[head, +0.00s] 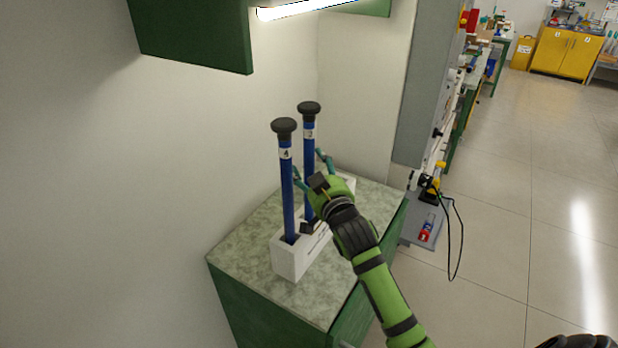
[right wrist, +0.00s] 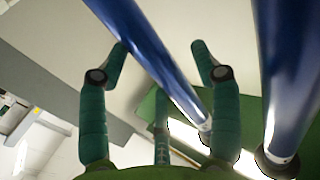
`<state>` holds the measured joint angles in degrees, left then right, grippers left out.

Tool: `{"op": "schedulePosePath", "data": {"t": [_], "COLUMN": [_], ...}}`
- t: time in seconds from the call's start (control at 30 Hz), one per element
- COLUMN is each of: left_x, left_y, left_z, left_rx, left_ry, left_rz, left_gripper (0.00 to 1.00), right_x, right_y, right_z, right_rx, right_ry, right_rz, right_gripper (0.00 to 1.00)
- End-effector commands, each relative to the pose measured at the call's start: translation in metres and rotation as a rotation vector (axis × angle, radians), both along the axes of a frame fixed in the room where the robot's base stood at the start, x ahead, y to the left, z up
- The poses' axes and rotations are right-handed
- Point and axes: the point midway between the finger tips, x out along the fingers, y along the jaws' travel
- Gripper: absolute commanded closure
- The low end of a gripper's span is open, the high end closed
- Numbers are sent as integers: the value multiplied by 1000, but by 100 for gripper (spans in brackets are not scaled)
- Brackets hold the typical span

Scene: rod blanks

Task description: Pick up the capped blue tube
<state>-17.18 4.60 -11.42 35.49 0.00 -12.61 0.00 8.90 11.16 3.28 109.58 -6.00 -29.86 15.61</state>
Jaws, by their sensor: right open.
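Two blue tubes with black caps stand upright in a white block (head: 288,262) on the counter: one labelled 4 (head: 287,195) at front left, one labelled 2 (head: 308,158) behind it. My right gripper (head: 310,167) is open at the upper part of tube 2, its fingers spread to either side of it. In the right wrist view, one blue tube (right wrist: 155,60) runs between the open fingers of the gripper (right wrist: 160,52), and the other (right wrist: 288,75) is outside them at the right. Contact cannot be told. The tubes' lower ends are hidden in the block. My left gripper is not in view.
The speckled counter top (head: 242,262) has free room around the block. A wall is close behind and left, and a green cabinet (head: 190,30) hangs above. A grey panel (head: 405,90) stands at the right, with open floor beyond.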

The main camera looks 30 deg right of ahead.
Motion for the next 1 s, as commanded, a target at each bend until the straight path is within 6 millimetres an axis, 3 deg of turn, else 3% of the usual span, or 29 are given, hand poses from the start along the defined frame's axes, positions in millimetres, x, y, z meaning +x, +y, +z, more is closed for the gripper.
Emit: {"op": "schedulePosePath", "data": {"t": [0.3,0.33,0.47,0.5,1.0], "left_x": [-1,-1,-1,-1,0], "left_y": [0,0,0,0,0], "left_z": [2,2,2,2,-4], "left_rx": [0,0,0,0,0], "left_ry": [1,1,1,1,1], "left_rz": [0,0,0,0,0], "left_gripper": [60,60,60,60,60], "right_x": [7,7,7,7,5], "right_y": [-1,-1,-1,-1,-2], "right_z": [-1,-1,-1,-1,3], "right_rx": [0,0,0,0,-1], "right_ry": [1,1,1,2,-2], "right_rz": [0,0,0,0,0], "right_gripper": [36,40,92,99,100]}}
